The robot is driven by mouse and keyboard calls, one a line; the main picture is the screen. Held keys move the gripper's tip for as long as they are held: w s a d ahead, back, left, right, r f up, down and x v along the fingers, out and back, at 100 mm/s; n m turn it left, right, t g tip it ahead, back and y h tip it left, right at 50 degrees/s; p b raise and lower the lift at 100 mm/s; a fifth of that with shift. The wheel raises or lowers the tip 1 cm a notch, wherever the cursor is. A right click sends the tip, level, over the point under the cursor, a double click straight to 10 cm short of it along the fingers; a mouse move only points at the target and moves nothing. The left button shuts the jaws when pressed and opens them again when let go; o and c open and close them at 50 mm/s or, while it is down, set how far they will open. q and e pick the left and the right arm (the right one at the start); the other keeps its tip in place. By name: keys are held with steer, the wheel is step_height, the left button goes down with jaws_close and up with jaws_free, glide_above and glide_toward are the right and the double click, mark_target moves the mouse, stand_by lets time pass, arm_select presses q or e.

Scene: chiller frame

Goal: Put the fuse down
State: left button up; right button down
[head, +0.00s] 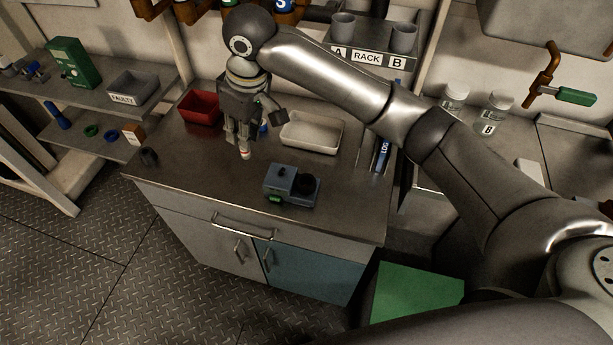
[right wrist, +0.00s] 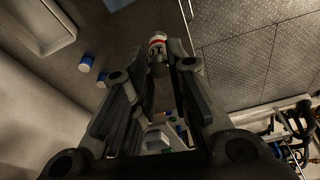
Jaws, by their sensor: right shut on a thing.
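My right gripper (head: 243,143) is shut on the fuse (head: 245,154), over the metal worktop (head: 185,160). In the right wrist view the fuse (right wrist: 158,44) is a pale cylinder with a red band and dark lettering, between the fingertips (right wrist: 160,66). I cannot tell whether its lower end touches the worktop. The fuse is left of a blue-grey device (head: 283,178) with a dark round socket. My left gripper is not in view.
A red bin (head: 198,109) and a white tray (head: 312,134) stand behind on the worktop. Blue-ended cylinders (right wrist: 86,64) lie near the tray. A grey bin marked FAULTY (head: 134,91) sits on the left shelf. The worktop's front left is clear.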

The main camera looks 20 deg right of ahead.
steer(key=shift+s+d+f+p, duration=0.5)
steer(key=shift+s+d+f, duration=0.05)
steer(key=shift+d+f, duration=1.55)
steer(key=shift+s+d+f+p, duration=0.45)
steer(key=shift+s+d+f, duration=0.15)
steer(key=shift+d+f, duration=1.45)
steer(key=shift+s+d+f+p, duration=0.5)
steer(key=shift+s+d+f, duration=0.05)
steer(key=shift+d+f, duration=1.5)
steer(key=c, duration=1.4)
jaws_free()
steer(key=shift+f, duration=0.1)
steer(key=v, duration=1.2)
steer(key=shift+b, duration=0.4)
